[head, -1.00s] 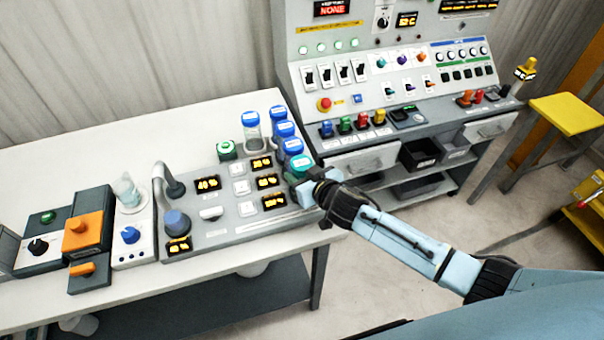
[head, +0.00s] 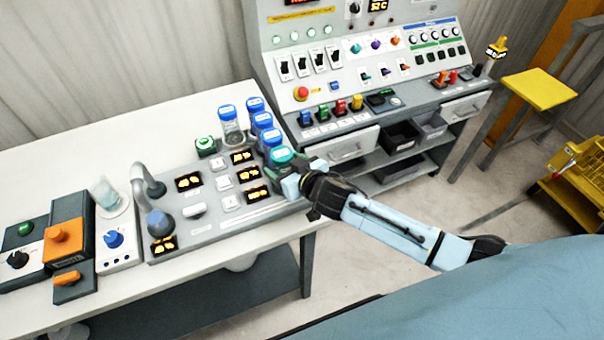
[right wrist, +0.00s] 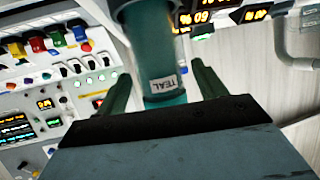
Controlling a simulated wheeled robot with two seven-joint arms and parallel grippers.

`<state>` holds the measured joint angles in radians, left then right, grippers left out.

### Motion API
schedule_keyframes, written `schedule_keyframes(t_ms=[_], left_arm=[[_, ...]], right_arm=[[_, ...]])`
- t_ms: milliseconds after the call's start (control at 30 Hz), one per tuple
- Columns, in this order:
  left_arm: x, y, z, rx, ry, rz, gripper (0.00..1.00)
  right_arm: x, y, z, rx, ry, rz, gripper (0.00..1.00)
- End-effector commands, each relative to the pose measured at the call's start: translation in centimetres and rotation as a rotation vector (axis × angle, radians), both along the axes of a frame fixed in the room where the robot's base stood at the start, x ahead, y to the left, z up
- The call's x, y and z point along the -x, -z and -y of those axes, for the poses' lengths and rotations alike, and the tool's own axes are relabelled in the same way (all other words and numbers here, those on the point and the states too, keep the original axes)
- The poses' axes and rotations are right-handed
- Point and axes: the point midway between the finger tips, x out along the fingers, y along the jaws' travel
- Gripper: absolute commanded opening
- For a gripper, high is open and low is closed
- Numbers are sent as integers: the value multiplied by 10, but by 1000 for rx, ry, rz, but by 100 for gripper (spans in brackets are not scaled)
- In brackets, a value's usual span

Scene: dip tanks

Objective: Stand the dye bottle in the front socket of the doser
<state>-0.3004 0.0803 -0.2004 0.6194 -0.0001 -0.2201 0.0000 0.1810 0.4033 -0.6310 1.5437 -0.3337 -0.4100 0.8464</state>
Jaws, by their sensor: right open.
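The socket is hidden by the bottle and my gripper. In the right wrist view the bottle (right wrist: 160,55) is teal with a TEAL label. My right gripper (head: 284,175) is open at the bottle. In the wrist view its two fingers (right wrist: 162,88) lie one to each side of the bottle, with gaps showing. My left gripper is not in view.
A curved spout (head: 140,172) and a blue knob are at the doser's left. A control console (head: 345,70) stands behind on the right. The white table (head: 120,135) is clear at the back left.

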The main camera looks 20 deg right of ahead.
Motion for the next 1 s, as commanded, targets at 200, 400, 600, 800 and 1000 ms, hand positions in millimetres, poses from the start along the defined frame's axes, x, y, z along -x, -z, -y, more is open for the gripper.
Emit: schedule_keyframes(t_ms=[200,400,600,800,1000], left_arm=[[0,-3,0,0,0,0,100],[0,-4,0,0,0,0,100],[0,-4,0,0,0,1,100],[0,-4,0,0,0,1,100],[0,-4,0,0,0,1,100]], right_arm=[[38,-16,10,1,-1,-1,70],[69,-30,18,1,-1,0,70],[88,-38,24,2,1,-1,70],[92,-40,25,2,0,1,70],[92,-40,25,2,0,1,70]])
